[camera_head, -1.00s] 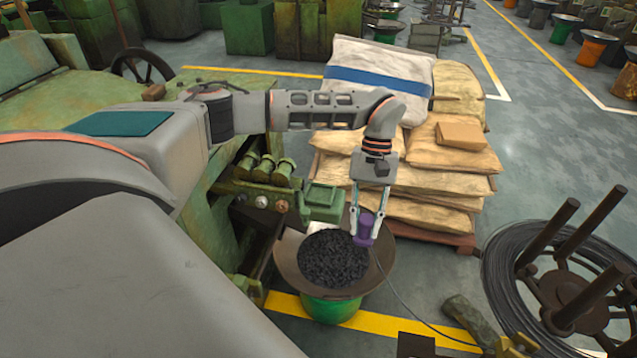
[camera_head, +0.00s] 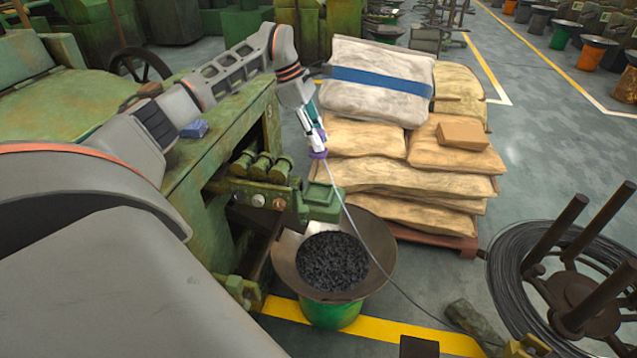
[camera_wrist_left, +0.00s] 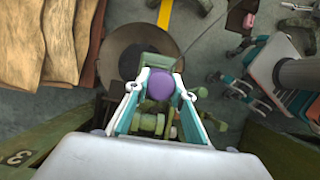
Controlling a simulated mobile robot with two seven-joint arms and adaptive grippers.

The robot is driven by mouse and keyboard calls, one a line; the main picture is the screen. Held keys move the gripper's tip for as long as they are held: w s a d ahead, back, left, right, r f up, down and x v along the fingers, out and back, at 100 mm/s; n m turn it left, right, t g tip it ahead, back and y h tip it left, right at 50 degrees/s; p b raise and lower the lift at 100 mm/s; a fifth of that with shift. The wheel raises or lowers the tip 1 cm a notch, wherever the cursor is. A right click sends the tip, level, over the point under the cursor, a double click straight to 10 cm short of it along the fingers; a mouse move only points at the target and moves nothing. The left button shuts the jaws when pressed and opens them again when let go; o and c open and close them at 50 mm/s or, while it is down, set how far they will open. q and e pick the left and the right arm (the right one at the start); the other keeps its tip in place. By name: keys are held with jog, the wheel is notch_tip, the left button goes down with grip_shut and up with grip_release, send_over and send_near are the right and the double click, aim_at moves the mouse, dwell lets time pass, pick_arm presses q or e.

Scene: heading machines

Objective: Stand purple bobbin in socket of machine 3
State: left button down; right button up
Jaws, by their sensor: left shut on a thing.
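The purple bobbin (camera_head: 318,154) is held at the tips of my left gripper (camera_head: 317,145), which is shut on it. It is in the air above the front of the green machine (camera_head: 225,125), at its right side. In the left wrist view the bobbin (camera_wrist_left: 160,85) is between the two teal-and-white fingers. A plate marked 3 (camera_wrist_left: 18,158) shows there at lower left on green metal. I cannot make out the socket. My right gripper (camera_wrist_left: 240,88) seems to show at the right of the wrist view; its opening is unclear.
A brown pan of dark bits (camera_head: 333,262) stands on a green base below the green block (camera_head: 322,202). Stacked sacks (camera_head: 400,175) stand behind. A thin wire runs from near the bobbin to the wire-coil stand (camera_head: 570,285) side. A blue cloth (camera_head: 194,129) lies on the machine.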

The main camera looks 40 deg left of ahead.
pick_arm(q)
jog(key=shift+f, duration=7.2)
jog(key=shift+b, duration=0.3)
jog(key=c, duration=1.7)
grip_release()
jog(key=shift+f, duration=0.1)
jog(key=v, duration=1.2)
